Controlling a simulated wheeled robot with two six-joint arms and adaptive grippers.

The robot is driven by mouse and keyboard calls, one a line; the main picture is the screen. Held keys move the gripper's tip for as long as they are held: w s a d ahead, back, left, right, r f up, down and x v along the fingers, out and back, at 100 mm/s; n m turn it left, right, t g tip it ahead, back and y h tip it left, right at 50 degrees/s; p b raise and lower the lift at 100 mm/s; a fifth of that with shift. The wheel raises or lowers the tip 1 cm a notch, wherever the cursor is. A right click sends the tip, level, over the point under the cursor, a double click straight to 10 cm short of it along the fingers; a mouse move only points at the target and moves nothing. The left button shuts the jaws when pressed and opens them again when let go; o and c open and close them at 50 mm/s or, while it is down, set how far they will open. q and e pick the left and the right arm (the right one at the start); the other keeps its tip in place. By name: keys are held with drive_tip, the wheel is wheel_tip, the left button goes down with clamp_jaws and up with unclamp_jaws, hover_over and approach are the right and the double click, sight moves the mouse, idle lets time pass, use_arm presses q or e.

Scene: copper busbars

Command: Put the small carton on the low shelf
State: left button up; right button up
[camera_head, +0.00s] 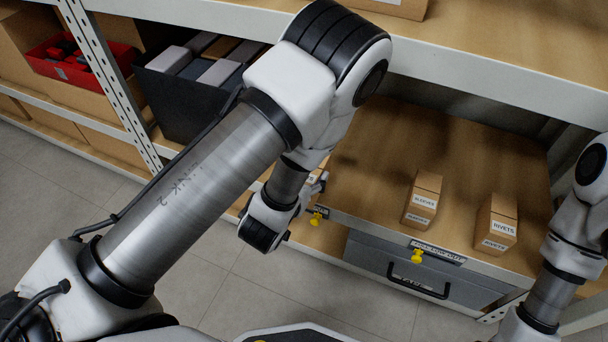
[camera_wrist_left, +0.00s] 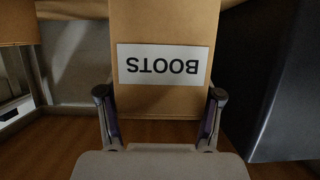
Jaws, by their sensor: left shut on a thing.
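A brown carton labelled BOOTS (camera_wrist_left: 165,25) fills the upper middle of the left wrist view, its label upside down. My left gripper (camera_wrist_left: 160,103) is shut on it, one finger at each side. A low wooden shelf (camera_head: 322,238) shows beside that wrist, below the level with the small cartons. A wooden surface also shows under the carton in the left wrist view; I cannot tell whether they touch. My right gripper is out of view.
Cartons labelled SLEEVES (camera_head: 422,200) and RIVETS (camera_head: 497,222) stand on the middle shelf (camera_head: 370,165), above a grey drawer (camera_head: 400,275). A dark bin (camera_head: 185,95) and red bin (camera_head: 75,62) are at left.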

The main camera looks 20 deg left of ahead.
use_arm(q)
drive_tip(key=w+a, duration=0.1)
drive_tip(key=w, duration=0.1)
drive_tip(key=w+a+b, duration=0.1)
drive_tip(key=w, duration=0.2)
drive_tip(key=w+a+f, duration=0.1)
drive_tip(key=w, duration=0.1)
drive_tip(key=shift+w+a, duration=0.2)
drive_tip(key=shift+a, duration=0.15)
wheel_tip(320, 180, down, 4)
drive_tip(key=b, duration=0.3)
drive_tip(key=shift+s+r, duration=0.1)
drive_tip(key=shift+r, duration=0.15)
drive_tip(key=shift+d+r, duration=0.1)
drive_tip(key=shift+r, duration=0.05)
drive_tip(key=o, duration=1.4)
drive_tip(key=shift+o, duration=0.2)
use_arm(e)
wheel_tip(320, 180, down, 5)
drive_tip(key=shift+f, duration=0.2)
